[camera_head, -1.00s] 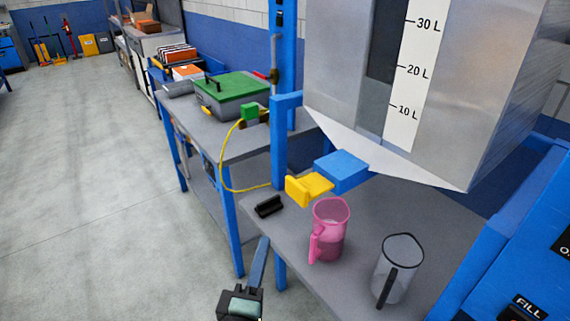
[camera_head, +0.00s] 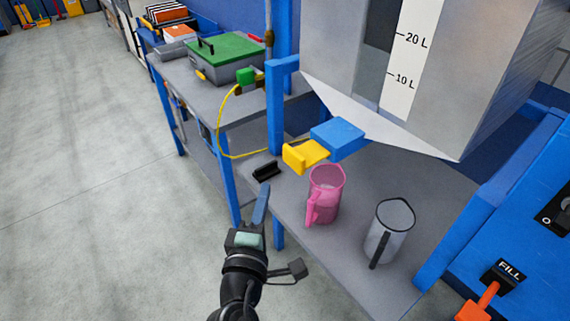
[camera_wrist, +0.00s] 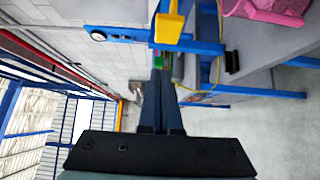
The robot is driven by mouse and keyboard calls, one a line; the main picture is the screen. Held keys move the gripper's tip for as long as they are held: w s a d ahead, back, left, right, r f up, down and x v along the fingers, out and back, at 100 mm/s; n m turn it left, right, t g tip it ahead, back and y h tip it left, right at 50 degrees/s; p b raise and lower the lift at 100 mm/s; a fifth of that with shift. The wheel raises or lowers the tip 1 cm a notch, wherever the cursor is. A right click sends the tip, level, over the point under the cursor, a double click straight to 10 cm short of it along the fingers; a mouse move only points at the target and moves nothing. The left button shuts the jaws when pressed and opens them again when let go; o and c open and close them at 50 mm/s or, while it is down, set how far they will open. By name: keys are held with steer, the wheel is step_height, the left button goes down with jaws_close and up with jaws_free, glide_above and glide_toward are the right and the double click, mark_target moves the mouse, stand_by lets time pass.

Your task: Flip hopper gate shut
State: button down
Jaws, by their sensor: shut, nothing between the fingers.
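The grey hopper (camera_head: 335,70) with its litre scale hangs over the bench. At its lower outlet is a blue block (camera_head: 338,137) with a yellow gate handle (camera_head: 304,155) sticking out to the left. The yellow handle also shows in the wrist view (camera_wrist: 168,28), just beyond my fingertips. My gripper (camera_head: 264,188) is shut and empty, below and left of the handle and apart from it. In the wrist view my closed fingers (camera_wrist: 160,78) point toward the handle. A pink jug (camera_head: 325,190) stands below the outlet.
A clear jug (camera_head: 388,238) with a dark handle stands right of the pink one on the grey bench (camera_head: 347,245). A black holder (camera_head: 267,172) lies at the bench's left edge. A blue post (camera_head: 275,110) rises behind the handle. Open floor lies left.

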glide_toward(288, 154)
steer(key=w+a, duration=0.2)
steer(key=w, duration=0.1)
steer(key=shift+w+d+r+p, duration=0.1)
steer(key=shift+w+d+p, duration=0.65)
steer(key=shift+w+d, duration=0.65)
steer(key=shift+d, duration=0.05)
